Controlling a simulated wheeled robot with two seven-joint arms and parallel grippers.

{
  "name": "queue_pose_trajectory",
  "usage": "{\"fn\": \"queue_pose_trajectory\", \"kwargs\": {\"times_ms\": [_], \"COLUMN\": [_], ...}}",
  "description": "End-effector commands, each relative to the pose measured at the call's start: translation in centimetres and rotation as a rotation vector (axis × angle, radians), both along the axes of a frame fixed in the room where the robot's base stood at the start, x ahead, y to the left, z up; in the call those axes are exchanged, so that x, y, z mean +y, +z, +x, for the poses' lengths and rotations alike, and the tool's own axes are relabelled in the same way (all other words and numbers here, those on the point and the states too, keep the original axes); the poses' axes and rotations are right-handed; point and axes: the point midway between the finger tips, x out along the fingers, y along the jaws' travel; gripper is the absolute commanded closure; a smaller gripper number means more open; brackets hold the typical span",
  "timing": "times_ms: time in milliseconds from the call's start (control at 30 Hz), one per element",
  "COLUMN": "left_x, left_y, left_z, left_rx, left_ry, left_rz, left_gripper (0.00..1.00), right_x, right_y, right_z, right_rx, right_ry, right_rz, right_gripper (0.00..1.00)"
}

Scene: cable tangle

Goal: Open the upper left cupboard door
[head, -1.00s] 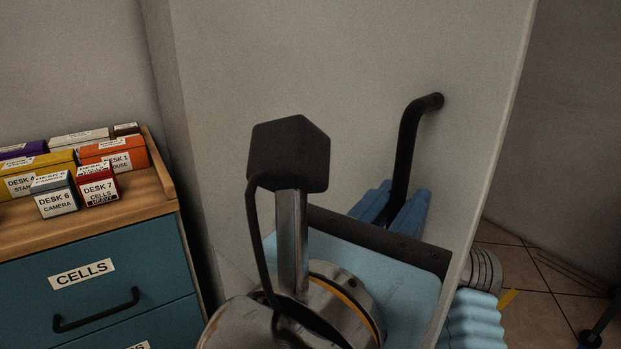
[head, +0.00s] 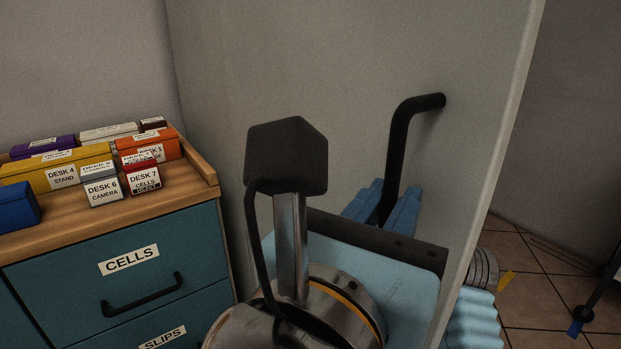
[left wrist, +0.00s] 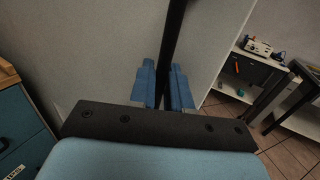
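The cupboard door is a large pale grey panel (head: 300,60) that fills the middle of the head view, its right edge standing out over the tiled floor. A black bar handle (head: 405,130) is fixed to its face; the bar also shows in the left wrist view (left wrist: 174,35). My left gripper (head: 390,195) has its blue fingers on both sides of the handle's lower part and looks shut on it. The left wrist view shows the fingers (left wrist: 165,80) flanking the bar with no clear gap. The handle's lower end is hidden behind my gripper. My right gripper is not in view.
A teal drawer unit (head: 215,255) with a wooden top stands left of the door, with several labelled boxes (head: 60,173) on it. Tiled floor (head: 520,260) lies right of the door. The left wrist view shows a white shelf unit (left wrist: 240,75) at the back right.

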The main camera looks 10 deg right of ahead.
Motion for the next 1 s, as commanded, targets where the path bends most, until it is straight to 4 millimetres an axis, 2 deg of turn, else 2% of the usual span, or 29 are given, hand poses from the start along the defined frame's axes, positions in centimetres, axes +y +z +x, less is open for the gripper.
{"fn": "queue_pose_trajectory", "kwargs": {"times_ms": [33,100,467,567,800,1000], "left_x": [0.0,0.0,0.4,1.3,5.0,7.5], "left_y": [0.0,0.0,0.1,0.1,0.2,0.1], "left_z": [0.0,0.0,-0.5,-1.6,-6.2,-9.3], "left_rx": [0.0,0.0,-0.002,-0.002,-0.003,-0.002], "left_ry": [-0.001,-0.001,0.0,0.0,-0.001,-0.002], "left_rz": [0.0,0.0,-0.001,-0.003,-0.004,-0.003], "left_gripper": [0.8,0.7,0.7,0.7,0.7,0.7], "right_x": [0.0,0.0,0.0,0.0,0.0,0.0], "right_y": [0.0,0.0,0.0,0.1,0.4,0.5], "right_z": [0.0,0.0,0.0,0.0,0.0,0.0], "right_rx": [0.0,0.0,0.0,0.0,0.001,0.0], "right_ry": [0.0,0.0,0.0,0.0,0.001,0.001], "right_rz": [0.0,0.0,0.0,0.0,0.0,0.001], "right_gripper": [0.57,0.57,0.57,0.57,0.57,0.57]}}
